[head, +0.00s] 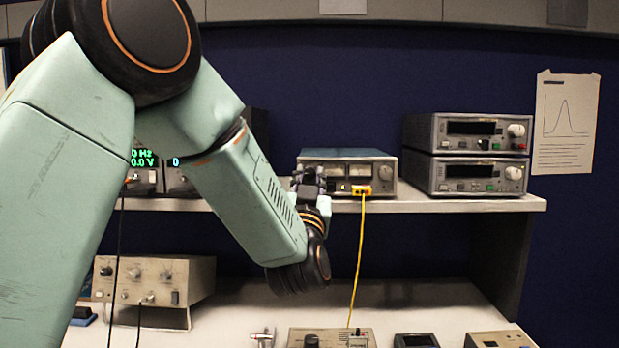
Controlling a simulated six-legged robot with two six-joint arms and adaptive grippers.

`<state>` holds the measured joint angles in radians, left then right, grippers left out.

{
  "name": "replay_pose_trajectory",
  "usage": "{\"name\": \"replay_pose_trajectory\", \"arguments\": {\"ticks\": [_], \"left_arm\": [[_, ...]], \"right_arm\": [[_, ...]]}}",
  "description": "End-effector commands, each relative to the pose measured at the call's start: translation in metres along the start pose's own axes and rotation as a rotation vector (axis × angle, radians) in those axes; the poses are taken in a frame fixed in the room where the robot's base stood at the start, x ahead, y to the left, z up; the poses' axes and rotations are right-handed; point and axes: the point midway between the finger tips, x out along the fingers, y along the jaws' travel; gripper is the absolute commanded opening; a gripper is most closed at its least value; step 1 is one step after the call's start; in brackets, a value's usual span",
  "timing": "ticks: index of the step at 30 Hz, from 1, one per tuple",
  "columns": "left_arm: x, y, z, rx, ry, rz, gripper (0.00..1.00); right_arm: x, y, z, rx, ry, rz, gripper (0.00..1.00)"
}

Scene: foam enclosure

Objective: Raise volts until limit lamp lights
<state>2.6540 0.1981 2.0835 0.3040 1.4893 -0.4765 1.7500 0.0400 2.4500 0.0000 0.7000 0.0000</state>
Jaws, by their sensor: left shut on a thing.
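A grey instrument with a teal top (348,165) stands on the middle of the shelf. Its front carries two pale meter windows and a yellow plug (361,190) with a yellow lead hanging down. My left gripper (309,178) is dark and sits at the left part of this front panel. It is shut on a knob there, which its fingers hide. I cannot make out a lit limit lamp on the panel; part of the front is covered by the gripper. My right gripper is not in view.
Two stacked grey instruments (466,155) stand at the right of the shelf (440,204). A unit with a green display (145,158) is partly behind my left arm. A beige box (150,280) and several small devices stand on the lower bench, whose middle right is fairly clear.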

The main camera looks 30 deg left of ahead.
Motion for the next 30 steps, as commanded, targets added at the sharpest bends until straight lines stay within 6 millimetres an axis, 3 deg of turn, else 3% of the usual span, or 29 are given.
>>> {"name": "replay_pose_trajectory", "arguments": {"ticks": [1,2,9,20,23,30], "left_arm": [[0.0,0.0,-0.001,-0.001,0.003,-0.001,0.0],[0.0,0.0,-0.001,-0.001,0.003,-0.001,0.24],[0.0,0.0,-0.001,-0.001,0.002,0.0,0.44],[-0.003,0.001,0.0,-0.001,0.001,0.001,0.46],[-0.013,0.002,0.0,0.0,0.0,0.004,0.46],[-0.061,0.001,0.0,0.004,0.001,0.005,0.46]], "right_arm": [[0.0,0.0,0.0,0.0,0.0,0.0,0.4],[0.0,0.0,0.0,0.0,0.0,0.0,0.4],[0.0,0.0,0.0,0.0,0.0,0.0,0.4],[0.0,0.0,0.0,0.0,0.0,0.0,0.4],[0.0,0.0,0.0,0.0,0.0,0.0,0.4],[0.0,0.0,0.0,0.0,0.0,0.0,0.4]]}}
